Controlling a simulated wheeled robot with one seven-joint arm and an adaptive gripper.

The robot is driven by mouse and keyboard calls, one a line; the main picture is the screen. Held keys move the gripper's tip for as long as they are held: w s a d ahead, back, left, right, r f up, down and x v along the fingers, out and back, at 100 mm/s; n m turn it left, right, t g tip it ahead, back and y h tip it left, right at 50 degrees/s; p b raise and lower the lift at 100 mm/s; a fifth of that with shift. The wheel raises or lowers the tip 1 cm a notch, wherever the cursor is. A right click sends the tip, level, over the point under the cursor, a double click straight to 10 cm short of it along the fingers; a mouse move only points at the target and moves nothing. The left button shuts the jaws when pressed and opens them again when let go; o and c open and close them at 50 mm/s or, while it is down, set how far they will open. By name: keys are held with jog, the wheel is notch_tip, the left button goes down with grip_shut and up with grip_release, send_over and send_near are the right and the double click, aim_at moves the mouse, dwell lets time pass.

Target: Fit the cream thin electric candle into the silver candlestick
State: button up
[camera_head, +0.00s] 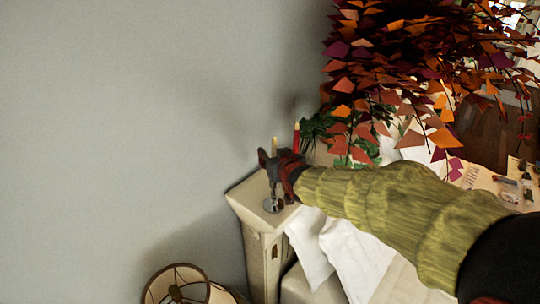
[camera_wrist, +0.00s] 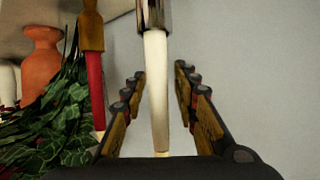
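The cream candle (camera_wrist: 157,90) runs between the two fingers of my gripper (camera_wrist: 160,72) in the wrist view, which appears upside down. The fingers stand apart with a visible gap on both sides of the candle. The candle's lower end meets the silver candlestick's (camera_wrist: 154,14) socket and looks seated and about in line with it. In the head view, the silver candlestick (camera_head: 272,204) stands upright on a pale cabinet top, and the cream candle's (camera_head: 275,144) tip shows above my gripper (camera_head: 270,162). My gripper hides the joint there.
A red candle (camera_wrist: 95,82) in a gold holder (camera_wrist: 91,28) stands close beside, with green ivy (camera_wrist: 60,125) and a terracotta vase (camera_wrist: 41,62). The pale cabinet (camera_head: 262,235) stands near the wall. A lampshade (camera_head: 176,285) is below left. Autumn foliage (camera_head: 400,45) hangs at upper right.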

jog(key=b+v, duration=0.1)
jog(key=v, duration=1)
jog(key=s+d+f+g+h, duration=0.1)
jog(key=s+d+f+g, duration=0.1)
jog(key=s, duration=0.7)
jog(key=s+d+f+m+g+h, duration=0.1)
jog(key=s+d+f+g, duration=0.2)
jog(key=s, duration=0.7)
jog(key=s+d+f+m+g+h, duration=0.1)
jog(key=s+d+f+g, duration=0.1)
jog(key=s+d, duration=0.4)
jog(key=s+f, duration=0.1)
jog(key=s, duration=0.2)
jog(key=shift+s+d, duration=0.25)
jog(key=shift+s, duration=0.05)
notch_tip(320, 180, down, 27)
jog(key=b, duration=2.7)
jog(key=shift+f, duration=0.2)
jog(key=shift+c, duration=1.4)
